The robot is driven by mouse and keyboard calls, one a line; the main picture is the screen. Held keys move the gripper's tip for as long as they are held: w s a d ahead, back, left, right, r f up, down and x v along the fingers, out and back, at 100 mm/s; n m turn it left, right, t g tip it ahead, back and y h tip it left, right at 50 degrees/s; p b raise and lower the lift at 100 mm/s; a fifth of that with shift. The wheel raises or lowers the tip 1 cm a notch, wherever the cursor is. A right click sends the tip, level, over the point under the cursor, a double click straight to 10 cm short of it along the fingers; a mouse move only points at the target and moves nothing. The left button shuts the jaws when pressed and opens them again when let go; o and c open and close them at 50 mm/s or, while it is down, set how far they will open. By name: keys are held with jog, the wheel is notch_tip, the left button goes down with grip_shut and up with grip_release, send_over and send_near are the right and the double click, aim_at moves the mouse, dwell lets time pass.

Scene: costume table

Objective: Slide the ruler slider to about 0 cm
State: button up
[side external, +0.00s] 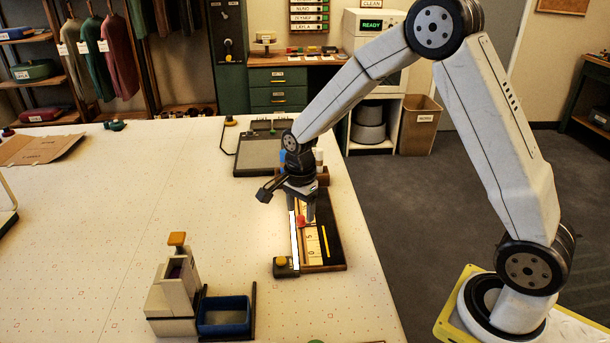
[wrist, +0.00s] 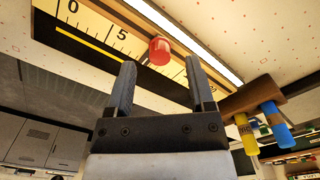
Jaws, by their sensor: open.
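The ruler (side external: 312,253) lies on a dark board near the table's right edge, its 0 end toward the camera. In the wrist view the ruler's pale scale (wrist: 95,22) shows 0 at the left and 5 nearer the middle. The red slider knob (side external: 301,223) stands a few marks past 5, away from 0; it shows also in the wrist view (wrist: 159,51). My gripper (side external: 301,211) is open and pointing down at the knob. In the wrist view its fingertips (wrist: 160,65) are on either side of the knob, with gaps showing. Whether the fingers reach knob depth is unclear.
A white strip (side external: 294,235) and a dark block with a yellow knob (side external: 282,265) flank the ruler. A blue tray (side external: 223,316) and a beige device (side external: 174,293) stand at front left. A grey pad (side external: 257,152) lies behind. A brown block with pegs (wrist: 250,97) is beside my gripper.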

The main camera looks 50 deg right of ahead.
jog(key=shift+f, duration=1.05)
grip_shut()
dwell(0.8)
